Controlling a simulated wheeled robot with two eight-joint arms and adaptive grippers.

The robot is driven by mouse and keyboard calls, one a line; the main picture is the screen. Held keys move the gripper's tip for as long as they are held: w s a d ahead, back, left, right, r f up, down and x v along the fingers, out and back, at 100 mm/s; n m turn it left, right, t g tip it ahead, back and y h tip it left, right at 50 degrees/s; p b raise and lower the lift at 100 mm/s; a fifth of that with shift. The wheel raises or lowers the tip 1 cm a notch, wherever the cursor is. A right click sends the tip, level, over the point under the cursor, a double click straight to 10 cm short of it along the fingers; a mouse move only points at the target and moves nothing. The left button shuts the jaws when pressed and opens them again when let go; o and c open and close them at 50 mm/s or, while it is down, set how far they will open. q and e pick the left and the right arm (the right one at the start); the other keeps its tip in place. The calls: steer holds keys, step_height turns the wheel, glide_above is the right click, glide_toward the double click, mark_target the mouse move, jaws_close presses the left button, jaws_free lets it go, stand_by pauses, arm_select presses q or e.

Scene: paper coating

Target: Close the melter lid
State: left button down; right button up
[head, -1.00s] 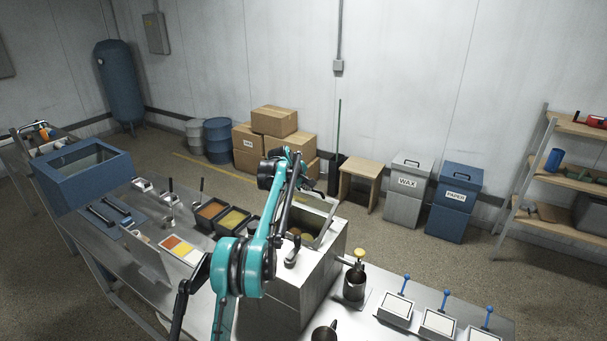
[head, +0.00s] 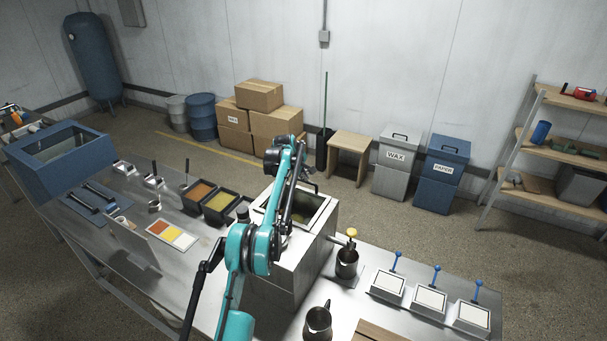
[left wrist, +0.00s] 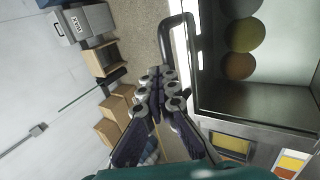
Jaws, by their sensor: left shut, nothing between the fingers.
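The melter (head: 285,273) is a steel box with its top open. Several round lumps (left wrist: 242,35) show inside it in the left wrist view. The lid is open, seen almost edge-on at the far side; its dark handle (left wrist: 165,42) curves out from a bright edge. My left gripper (left wrist: 160,90) is shut and empty, outside the melter close beside the handle. I cannot tell whether it touches. In the head view my own arm hides much of the gripper and part of the melter. My right gripper is not in view.
Black trays (head: 220,207) of coloured material stand left of the melter. A metal pot (head: 347,262) and another pitcher (head: 318,322) stand to its right and front. Cardboard boxes (head: 275,124) and a wooden stool (head: 349,151) are on the floor behind.

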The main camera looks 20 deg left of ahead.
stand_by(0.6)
arm_select(q)
steer(key=d+v, duration=0.1)
steer(key=v, duration=1.1)
steer(key=s+d+m+b, duration=0.5)
steer(key=s+d+b, duration=0.3)
steer(key=s, duration=0.3)
steer(key=s+d+f+m+b, duration=0.3)
steer(key=s+d+f+b, duration=0.1)
steer(key=s, duration=0.4)
steer(key=s+d+f+m+b, duration=0.25)
steer(key=s+f+b, duration=0.2)
steer(key=s, duration=0.35)
steer(key=s+d+f+m+b, duration=0.2)
steer(key=s+d+f+b, duration=0.25)
steer(key=s, duration=0.35)
steer(key=s+d+f+m+b, duration=0.2)
steer(key=s+f+m+b, duration=0.2)
steer(key=s+f, duration=0.7)
step_height(320, 180, down, 3)
steer(key=shift+s+f+t+y+b, duration=0.25)
steer(key=shift+s+t+y+b, duration=0.05)
steer(key=shift+s+t+b, duration=0.1)
steer(key=shift+m, duration=0.25)
